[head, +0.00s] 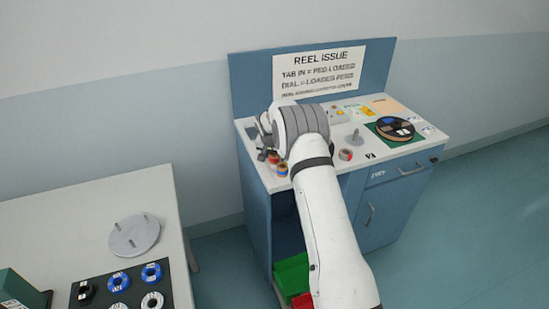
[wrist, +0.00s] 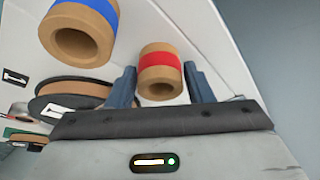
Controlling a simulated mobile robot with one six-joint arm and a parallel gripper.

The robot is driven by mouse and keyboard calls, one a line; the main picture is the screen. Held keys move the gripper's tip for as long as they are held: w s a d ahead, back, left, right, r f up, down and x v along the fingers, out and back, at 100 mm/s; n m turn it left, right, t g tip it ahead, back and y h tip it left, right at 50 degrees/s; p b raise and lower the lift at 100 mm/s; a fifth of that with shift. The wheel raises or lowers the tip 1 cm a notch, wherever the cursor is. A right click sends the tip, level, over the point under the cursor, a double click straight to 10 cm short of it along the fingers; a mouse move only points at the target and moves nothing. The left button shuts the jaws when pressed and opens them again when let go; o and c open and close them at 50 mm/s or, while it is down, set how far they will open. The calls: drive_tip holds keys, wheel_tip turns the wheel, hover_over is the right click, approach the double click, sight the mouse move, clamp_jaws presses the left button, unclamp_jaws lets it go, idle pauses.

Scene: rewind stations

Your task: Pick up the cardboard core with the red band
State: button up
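The cardboard core with the red band (wrist: 160,62) is in the middle of the wrist view, its open end towards the camera. In the head view, my gripper (head: 264,150) is over the left end of the blue station's top, partly hidden by my arm. A core with a red band (head: 273,157) shows beside it there. A core with a blue band (wrist: 84,28) is apart from the fingers, at upper left in the wrist view.
A grey spindle plate (head: 355,138) and a dark reel (head: 394,128) are on the station's top. Another small core (head: 345,155) stands near its front edge. A white table (head: 60,225) at left holds a round plate (head: 134,236) and several small reels.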

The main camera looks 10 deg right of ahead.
drive_tip(key=c, duration=0.6)
drive_tip(key=shift+r, duration=0.1)
